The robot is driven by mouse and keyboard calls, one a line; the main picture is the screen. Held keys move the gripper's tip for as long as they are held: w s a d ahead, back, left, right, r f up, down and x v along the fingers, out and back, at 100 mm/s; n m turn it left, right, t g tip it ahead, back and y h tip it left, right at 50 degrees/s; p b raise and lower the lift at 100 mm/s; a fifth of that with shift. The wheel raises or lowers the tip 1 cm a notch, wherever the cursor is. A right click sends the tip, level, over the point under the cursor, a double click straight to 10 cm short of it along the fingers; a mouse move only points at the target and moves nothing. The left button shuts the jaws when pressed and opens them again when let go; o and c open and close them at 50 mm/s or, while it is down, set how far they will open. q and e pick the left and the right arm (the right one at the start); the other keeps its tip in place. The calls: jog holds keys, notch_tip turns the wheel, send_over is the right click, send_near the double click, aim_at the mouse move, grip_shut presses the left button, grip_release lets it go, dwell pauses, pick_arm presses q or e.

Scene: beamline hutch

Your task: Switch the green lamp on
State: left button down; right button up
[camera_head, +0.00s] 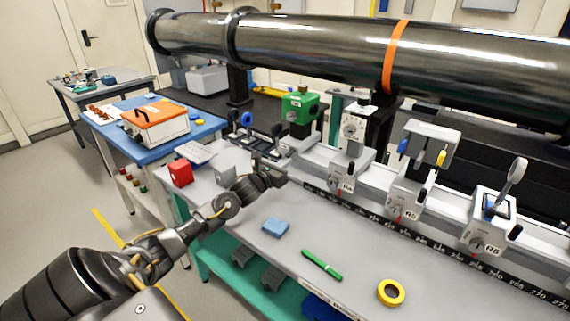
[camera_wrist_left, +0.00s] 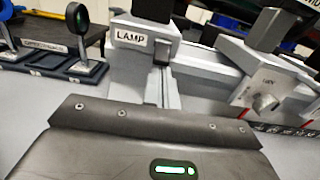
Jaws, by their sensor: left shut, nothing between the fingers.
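The green lamp (camera_head: 300,104) stands on a grey carrier on the rail at the back of the bench. In the left wrist view its white mount bears a "LAMP" label (camera_wrist_left: 131,37) with a dark rocker switch (camera_wrist_left: 162,52) beside it. Whether the lamp is lit I cannot tell. My left gripper (camera_head: 284,172) is shut and empty, just in front of the lamp's mount. Its fingertips are small and dark in the head view, so contact cannot be told. The left wrist view shows only its dark housing with a green light. My right gripper is out of view.
Carriers with optics, such as R5 (camera_head: 408,196) and R6 (camera_head: 491,222), stand along the rail to the right. A red block (camera_head: 180,172), blue block (camera_head: 275,227), green marker (camera_head: 321,264) and yellow tape roll (camera_head: 391,292) lie on the bench. A large pipe (camera_head: 310,48) runs above.

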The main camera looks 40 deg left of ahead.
aim_at(286, 156)
pick_arm(q)
jog(key=r+g+p, duration=0.1)
jog(key=p, duration=0.2)
jog(key=r+g+p, duration=0.1)
jog(key=g+p, duration=0.1)
jog(key=p, duration=0.1)
jog(key=r+g+p, duration=0.1)
jog(key=g+p, duration=0.1)
jog(key=p, duration=0.2)
jog(key=shift+s+a+r, duration=0.2)
jog(key=shift+s+r, duration=0.05)
jog(key=shift+s, duration=0.1)
jog(key=shift+r+g+p, duration=0.1)
jog(key=shift+g+p, duration=0.6)
jog(key=shift+g, duration=0.1)
jog(key=shift+f, duration=0.35)
jog(key=shift+r, duration=0.2)
